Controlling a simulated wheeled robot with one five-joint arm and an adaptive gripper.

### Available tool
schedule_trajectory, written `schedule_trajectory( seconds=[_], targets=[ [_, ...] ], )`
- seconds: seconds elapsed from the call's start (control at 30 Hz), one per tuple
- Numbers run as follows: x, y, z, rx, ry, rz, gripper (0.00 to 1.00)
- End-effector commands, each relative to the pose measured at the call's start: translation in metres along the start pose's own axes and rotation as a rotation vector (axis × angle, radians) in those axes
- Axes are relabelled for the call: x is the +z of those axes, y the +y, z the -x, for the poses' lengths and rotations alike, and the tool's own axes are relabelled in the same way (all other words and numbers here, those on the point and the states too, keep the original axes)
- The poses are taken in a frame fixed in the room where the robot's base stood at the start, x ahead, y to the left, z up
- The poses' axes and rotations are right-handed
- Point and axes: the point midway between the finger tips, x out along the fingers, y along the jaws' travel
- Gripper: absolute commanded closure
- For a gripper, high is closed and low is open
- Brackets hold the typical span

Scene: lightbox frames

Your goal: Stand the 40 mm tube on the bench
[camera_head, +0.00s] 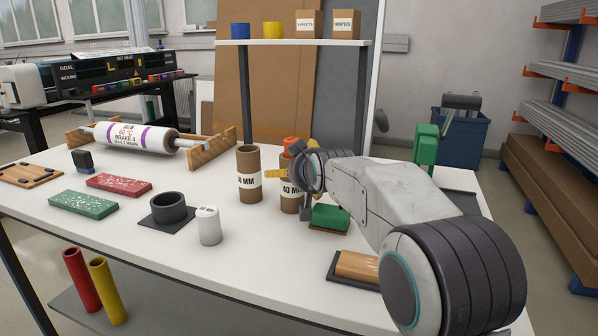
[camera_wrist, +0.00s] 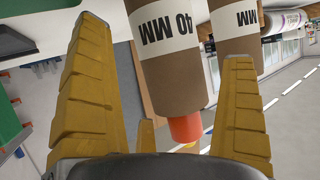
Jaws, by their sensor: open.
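The 40 mm tube (camera_head: 289,198) is a brown cardboard tube with a white label, upright on the white bench (camera_head: 130,231). An orange piece (camera_head: 291,142) shows at its top, and my gripper partly covers it. In the wrist view the tube (camera_wrist: 182,78) is upside down in the picture, between my yellow fingers, with the orange piece (camera_wrist: 185,128) below it. My gripper (camera_wrist: 165,40) is open, a finger either side of the tube in that picture; I see no contact. In the head view one yellow finger (camera_head: 276,174) shows left of the tube.
A similar brown tube (camera_head: 248,164) stands close on the left; it also shows in the wrist view (camera_wrist: 236,35). A white cylinder (camera_head: 208,228) and a black ring (camera_head: 168,207) stand front left. A green block (camera_head: 331,217) lies right of the tube.

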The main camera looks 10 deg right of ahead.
Motion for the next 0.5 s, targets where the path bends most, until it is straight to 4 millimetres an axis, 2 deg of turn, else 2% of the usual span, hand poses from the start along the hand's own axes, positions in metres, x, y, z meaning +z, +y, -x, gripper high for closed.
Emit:
schedule_trajectory(
  seconds=[0.5],
  targets=[
    [-0.001,0.000,0.083,0.000,0.003,0.000,0.00]
  ],
)
